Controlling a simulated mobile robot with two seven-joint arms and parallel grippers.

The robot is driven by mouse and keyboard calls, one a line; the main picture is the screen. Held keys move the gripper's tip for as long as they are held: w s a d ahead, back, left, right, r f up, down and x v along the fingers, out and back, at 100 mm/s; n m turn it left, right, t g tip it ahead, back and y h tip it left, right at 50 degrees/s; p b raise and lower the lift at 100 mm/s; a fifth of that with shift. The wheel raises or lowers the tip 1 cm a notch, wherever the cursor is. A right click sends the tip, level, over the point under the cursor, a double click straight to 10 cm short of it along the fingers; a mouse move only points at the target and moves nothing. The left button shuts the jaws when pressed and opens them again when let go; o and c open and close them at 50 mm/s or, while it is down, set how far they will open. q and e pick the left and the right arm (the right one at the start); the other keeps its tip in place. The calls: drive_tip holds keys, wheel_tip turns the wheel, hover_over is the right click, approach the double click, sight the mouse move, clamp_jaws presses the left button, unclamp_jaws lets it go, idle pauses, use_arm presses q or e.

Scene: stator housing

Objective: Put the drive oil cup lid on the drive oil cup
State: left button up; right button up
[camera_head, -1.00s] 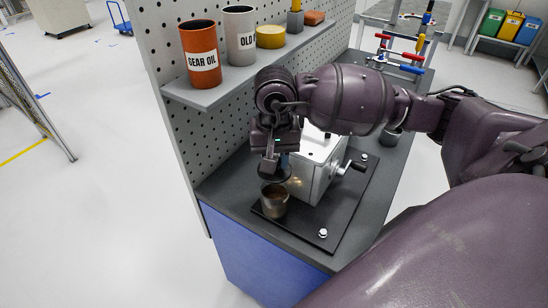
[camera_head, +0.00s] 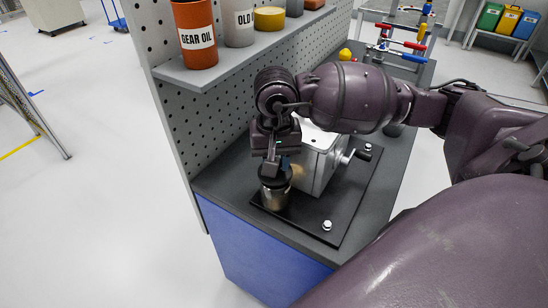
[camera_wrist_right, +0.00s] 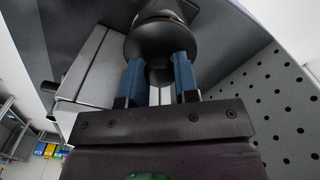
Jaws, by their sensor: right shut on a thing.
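The drive oil cup (camera_head: 277,198), a metallic round cup, stands upright on a dark plate beside the silver housing. The dark round drive oil cup lid (camera_head: 274,181) is at the cup's mouth, directly over its rim. My right gripper (camera_head: 277,166) is above them, pointing down and shut on the lid. In the right wrist view, the blue fingers of the gripper (camera_wrist_right: 158,78) close on the lid's knob, below the wide dark disc of the lid (camera_wrist_right: 150,38). Part of the cup (camera_wrist_right: 160,8) shows beyond the lid. I cannot tell whether lid and rim touch. My left gripper is not in view.
The silver housing (camera_head: 322,160) stands close beside the cup on the dark plate (camera_head: 345,205). A grey perforated panel (camera_head: 172,112) rises at the left, with a shelf holding a gear oil can (camera_head: 196,35). The front bench edge is clear.

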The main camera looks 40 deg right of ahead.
drive_tip(key=shift+r, duration=0.1)
drive_tip(key=shift+f, duration=0.3)
drive_tip(key=shift+f+b, duration=0.35)
drive_tip(key=shift+b, duration=0.15)
drive_tip(key=shift+f+b, duration=0.3)
drive_tip(key=shift+f, duration=0.05)
idle(0.7)
drive_tip(key=o, duration=1.1)
drive_tip(key=shift+c, duration=0.2)
